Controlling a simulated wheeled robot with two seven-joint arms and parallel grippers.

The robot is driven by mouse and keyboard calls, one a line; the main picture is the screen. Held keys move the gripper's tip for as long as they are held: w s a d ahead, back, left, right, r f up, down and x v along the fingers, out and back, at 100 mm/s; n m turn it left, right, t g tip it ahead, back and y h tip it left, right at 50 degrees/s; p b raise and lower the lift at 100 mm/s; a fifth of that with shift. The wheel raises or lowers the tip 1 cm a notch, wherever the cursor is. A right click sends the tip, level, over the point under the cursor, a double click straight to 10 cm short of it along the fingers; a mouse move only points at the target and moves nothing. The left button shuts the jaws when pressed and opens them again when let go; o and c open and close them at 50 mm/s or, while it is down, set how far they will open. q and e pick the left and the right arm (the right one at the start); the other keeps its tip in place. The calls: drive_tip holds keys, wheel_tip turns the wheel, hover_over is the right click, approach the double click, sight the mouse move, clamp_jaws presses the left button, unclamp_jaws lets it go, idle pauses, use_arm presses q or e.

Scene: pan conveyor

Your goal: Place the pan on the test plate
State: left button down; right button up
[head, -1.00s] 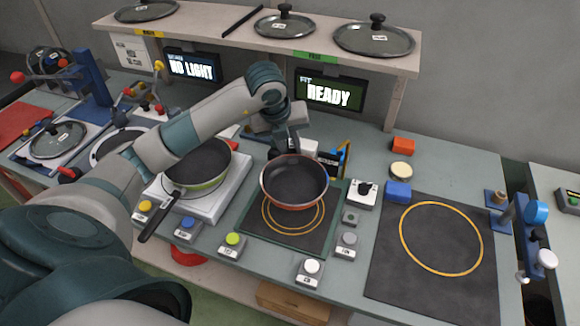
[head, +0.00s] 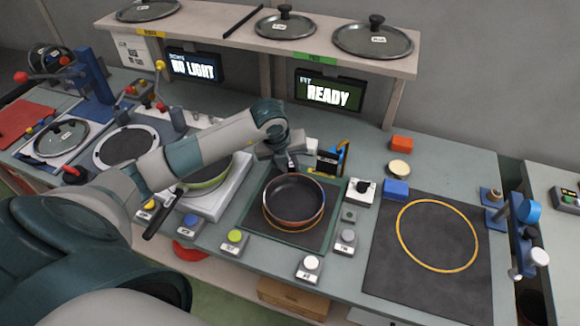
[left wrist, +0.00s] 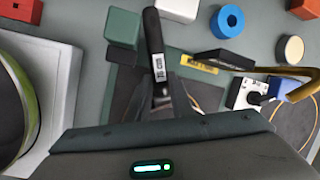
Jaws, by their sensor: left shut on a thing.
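The dark pan with a reddish outer side (head: 294,201) is over the ringed test plate (head: 318,238), a dark square with a green border. The pan looks level and covers most of the orange rings. Whether it touches the plate or hangs just above it I cannot tell. My left gripper (head: 291,165) is at the pan's far side, shut on its handle. In the left wrist view the black handle (left wrist: 153,35) with a white label sticks out past the jaws. The pan's body is hidden there. My right gripper is not in view.
A green pan (head: 207,180) sits on a white block to the left, its handle pointing forward. Push buttons (head: 310,267) line the front edge. A black box (head: 327,161) and blue block (head: 396,188) stand close behind and right. A larger ringed mat (head: 385,270) at right is empty.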

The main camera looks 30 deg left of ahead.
use_arm(q)
drive_tip(key=shift+f, duration=0.6)
drive_tip(key=c, duration=1.6)
unclamp_jaws()
drive_tip(key=shift+o, duration=0.2)
drive_tip(key=b+v, duration=0.2)
drive_tip(key=v, duration=1)
drive_tip(key=shift+b, duration=0.3)
